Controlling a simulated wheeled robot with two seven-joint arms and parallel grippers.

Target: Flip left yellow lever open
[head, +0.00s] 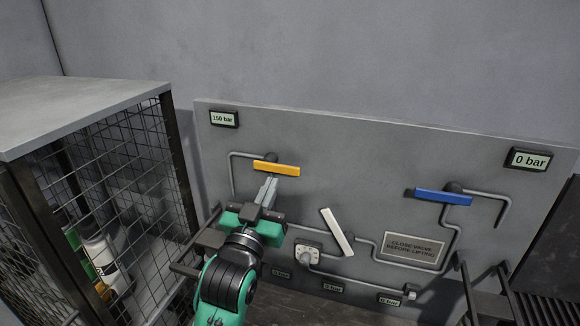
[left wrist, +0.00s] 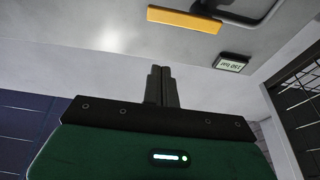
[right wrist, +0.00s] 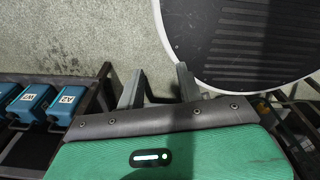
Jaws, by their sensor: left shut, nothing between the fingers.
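The yellow lever (head: 276,168) lies nearly horizontal on the upper left of the grey panel, tilted slightly down to the right. It also shows in the left wrist view (left wrist: 184,20), beyond the fingertips. My left gripper (head: 268,182) is shut and empty, its fingers pointing up just below the lever. In the left wrist view its fingers (left wrist: 161,70) are together, with a visible gap to the lever. My right gripper (right wrist: 157,82) is out of the head view; its fingers are apart and empty over the floor.
The panel (head: 330,140) also carries a blue lever (head: 443,197), a white lever (head: 337,231), pipes and a "150 bar" display (head: 224,119). A mesh cage (head: 120,180) stands left of it. Blue boxes (right wrist: 34,102) sit in a rack near the right gripper.

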